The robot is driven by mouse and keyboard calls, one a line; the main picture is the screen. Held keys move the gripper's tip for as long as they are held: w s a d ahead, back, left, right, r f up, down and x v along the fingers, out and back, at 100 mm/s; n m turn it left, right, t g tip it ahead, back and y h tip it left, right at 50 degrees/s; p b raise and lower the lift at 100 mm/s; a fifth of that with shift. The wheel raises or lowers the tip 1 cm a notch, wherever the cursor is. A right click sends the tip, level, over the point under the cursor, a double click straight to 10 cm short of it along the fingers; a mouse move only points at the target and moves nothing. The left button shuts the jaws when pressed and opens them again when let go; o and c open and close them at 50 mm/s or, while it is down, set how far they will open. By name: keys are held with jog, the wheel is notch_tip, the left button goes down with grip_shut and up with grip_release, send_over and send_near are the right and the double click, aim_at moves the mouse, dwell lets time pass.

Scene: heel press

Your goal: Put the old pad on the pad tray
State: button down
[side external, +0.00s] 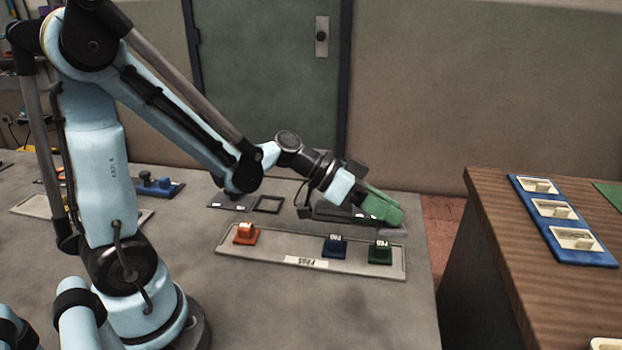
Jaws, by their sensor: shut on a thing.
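The pad tray (285,244) is a long, shallow grey tray with a white label on its front, which reads upside down. An orange pad block (244,235) stands at its left end. A blue one (335,247) and a green one (380,254) stand toward its right end. My gripper (396,215), with green fingers, is behind and above the tray's right end, tilted down to the right. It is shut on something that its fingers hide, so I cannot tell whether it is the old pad.
A dark, low fixture (342,213) lies behind the tray, partly under my gripper. An empty dark square frame (268,204) lies to its left. A wooden table (500,235) at right carries a blue rack (598,256) of cream pieces. The tray's middle is free.

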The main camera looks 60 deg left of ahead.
jog(key=s+a+r+n+t+y, duration=0.1)
jog(key=a+r+n+t+y, duration=0.2)
jog(key=r, duration=0.5)
jog(key=a+r+n+t+y, duration=0.1)
jog(key=a+r+n+y, duration=0.25)
jog(key=r, duration=0.45)
jog(key=s+f+n+y, duration=0.3)
jog(key=s+f, duration=0.2)
jog(key=f, duration=0.7)
jog(key=shift+w+d+f+m+g+h, duration=0.85)
jog(key=shift+d+m+h, duration=0.3)
jog(key=shift+m+h, duration=0.5)
jog(key=shift+w+d+f+m+g+h, duration=0.7)
jog(key=shift+w+d+m+h, duration=0.4)
jog(key=shift+m+h, duration=0.55)
jog(key=shift+w+d+f+m+g+h, duration=0.75)
jog(key=shift+d+m+h, duration=0.5)
jog(key=shift+m+h, duration=0.4)
jog(key=shift+f, duration=0.1)
jog(key=shift+w+a, duration=0.1)
